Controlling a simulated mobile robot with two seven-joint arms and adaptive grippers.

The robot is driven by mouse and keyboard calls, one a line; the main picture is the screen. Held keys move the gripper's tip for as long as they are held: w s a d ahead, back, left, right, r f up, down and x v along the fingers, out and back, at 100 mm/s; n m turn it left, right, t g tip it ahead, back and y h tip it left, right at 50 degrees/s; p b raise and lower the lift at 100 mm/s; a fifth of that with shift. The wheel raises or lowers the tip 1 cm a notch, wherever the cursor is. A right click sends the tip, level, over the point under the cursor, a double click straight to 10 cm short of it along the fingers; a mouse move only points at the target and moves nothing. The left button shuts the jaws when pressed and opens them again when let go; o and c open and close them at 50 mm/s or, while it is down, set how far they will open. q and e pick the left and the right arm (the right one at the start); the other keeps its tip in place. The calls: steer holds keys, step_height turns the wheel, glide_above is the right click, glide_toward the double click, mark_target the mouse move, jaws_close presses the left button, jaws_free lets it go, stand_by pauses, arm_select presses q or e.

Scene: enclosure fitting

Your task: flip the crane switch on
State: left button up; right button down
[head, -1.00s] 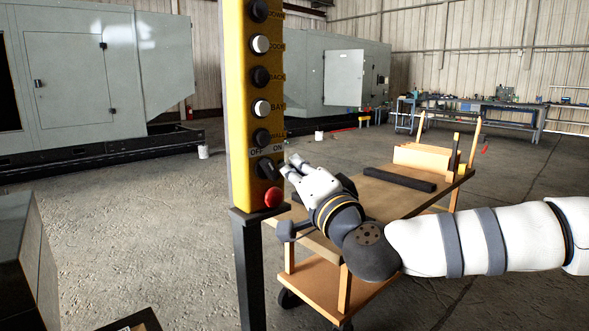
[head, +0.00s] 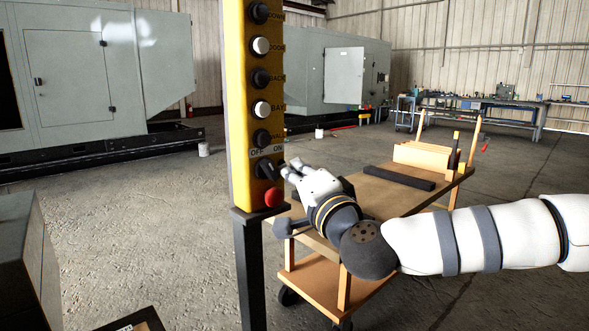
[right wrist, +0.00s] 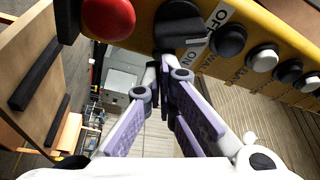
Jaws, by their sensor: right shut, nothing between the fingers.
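The crane switch (head: 266,168) is a black rotary knob low on the yellow control post (head: 241,120), under an OFF/ON label (head: 266,150) and above a red button (head: 273,197). My right gripper (head: 288,167) is shut and empty, its fingertips just right of the knob on the ON side. In the right wrist view the fingers (right wrist: 165,72) point at the knob (right wrist: 178,25), close to it or touching; I cannot tell which. My left gripper is not in view.
Several black and white buttons (head: 261,109) run up the post above the switch. A wooden cart (head: 375,205) with a dark bar (head: 399,178) stands behind my right arm. Grey enclosures (head: 75,75) and a workbench (head: 480,108) are at the back.

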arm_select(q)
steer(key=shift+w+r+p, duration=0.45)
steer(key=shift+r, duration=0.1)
arm_select(e)
steer(key=shift+f+m+g+h, duration=0.15)
steer(key=shift+f+m, duration=0.05)
steer(key=shift+m, duration=0.45)
steer(key=shift+f+m+g+h, duration=0.15)
steer(key=shift+m, duration=0.5)
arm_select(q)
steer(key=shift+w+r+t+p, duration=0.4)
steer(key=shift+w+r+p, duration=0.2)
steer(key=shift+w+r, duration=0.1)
arm_select(e)
steer(key=shift+s+a+f+m+g, duration=0.1)
steer(key=shift+f+m+g, duration=0.1)
steer(key=shift+m, duration=0.4)
steer(key=shift+s+a+f+m+g, duration=0.1)
steer(key=shift+m+g, duration=0.1)
steer(key=shift+m, duration=0.4)
steer(key=shift+a+f+m+g, duration=0.1)
steer(key=shift+m+g, duration=0.1)
steer(key=shift+m, duration=0.4)
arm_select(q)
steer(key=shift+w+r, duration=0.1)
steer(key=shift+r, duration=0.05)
arm_select(e)
steer(key=shift+s+a+f, duration=0.1)
steer(key=shift+f, duration=0.1)
